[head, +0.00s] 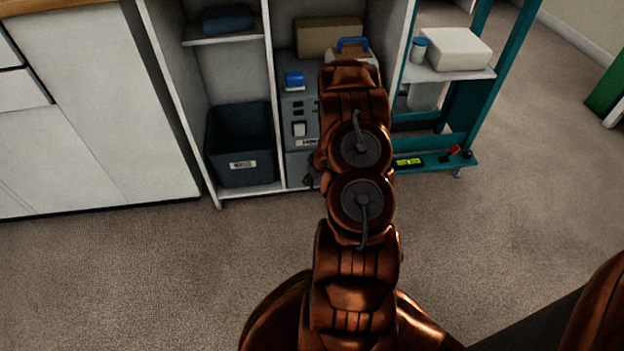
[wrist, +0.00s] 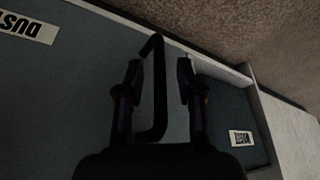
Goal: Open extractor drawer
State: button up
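The extractor (head: 299,112) is a grey-blue unit in the middle bay of the shelf, with a blue button and a white switch on its front. My arm covers its right part in the head view. In the wrist view its flat drawer front (wrist: 55,105) carries a white DUST label, upside down. A dark bar handle (wrist: 158,95) stands out from it. My gripper (wrist: 159,77) is open, with one finger on each side of the handle and visible gaps to it. The drawer looks closed. In the head view my fingers are mostly hidden behind my arm.
A dark waste bin (head: 240,150) stands in the bay left of the extractor; its label also shows in the wrist view. A teal rack (head: 432,165) stands to the right. White cabinets (head: 90,130) are at left. The carpet in front is clear.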

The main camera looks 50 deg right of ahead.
jog(key=shift+c, duration=0.3)
grip_shut()
dwell(0.3)
